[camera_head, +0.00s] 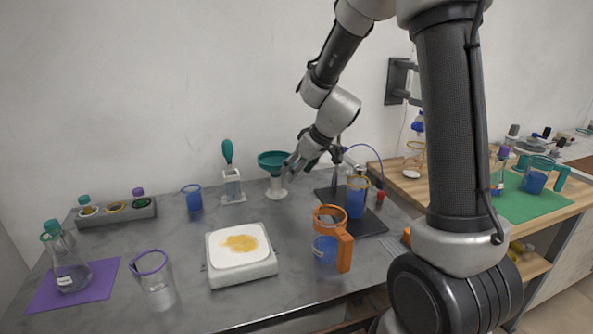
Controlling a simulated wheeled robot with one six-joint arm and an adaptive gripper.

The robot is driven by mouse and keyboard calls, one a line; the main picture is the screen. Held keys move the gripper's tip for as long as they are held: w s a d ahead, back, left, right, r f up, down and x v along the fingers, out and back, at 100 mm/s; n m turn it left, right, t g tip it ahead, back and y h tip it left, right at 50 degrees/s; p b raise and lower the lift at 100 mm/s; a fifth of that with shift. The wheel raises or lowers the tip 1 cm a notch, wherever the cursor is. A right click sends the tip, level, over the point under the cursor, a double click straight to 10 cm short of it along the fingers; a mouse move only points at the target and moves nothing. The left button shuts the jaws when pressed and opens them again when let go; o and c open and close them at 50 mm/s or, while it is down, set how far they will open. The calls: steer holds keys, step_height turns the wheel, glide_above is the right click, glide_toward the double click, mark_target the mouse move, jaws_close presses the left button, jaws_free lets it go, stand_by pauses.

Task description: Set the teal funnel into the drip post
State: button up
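The teal funnel (271,158) is upright, wide mouth up, at the back middle of the grey table. Its lower part meets the top of the white drip post (276,190), which stands on a round base. From this view I cannot tell how deep the funnel sits in the post. My gripper (291,167) is just right of the funnel and post, its fingers reaching down and left towards them. The fingers are small and overlap the funnel's right side, so I cannot tell whether they touch it or how far apart they are.
A white stand with a teal-handled tool (227,152) and a blue beaker (193,198) are left of the post. A white balance (240,255) is in front. A dark mat (372,225) with a blue-filled vessel (356,197) and an orange-handled beaker (327,248) are to the right.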

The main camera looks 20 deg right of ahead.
steer(key=shift+v, duration=1.35)
steer(key=shift+r, duration=0.1)
steer(key=v, duration=1.2)
stand_by(0.3)
steer(key=s+d+m+h, duration=0.1)
steer(key=s+d+m, duration=0.2)
steer(key=s, duration=0.9)
steer(key=s+d+m+g+h, duration=0.1)
steer(key=s+d+m+h, duration=0.1)
steer(key=s, duration=1.1)
steer(key=shift+d+r+m, duration=0.45)
steer(key=shift+d+m, duration=0.05)
steer(key=shift+d, duration=0.05)
steer(key=shift+g, duration=0.3)
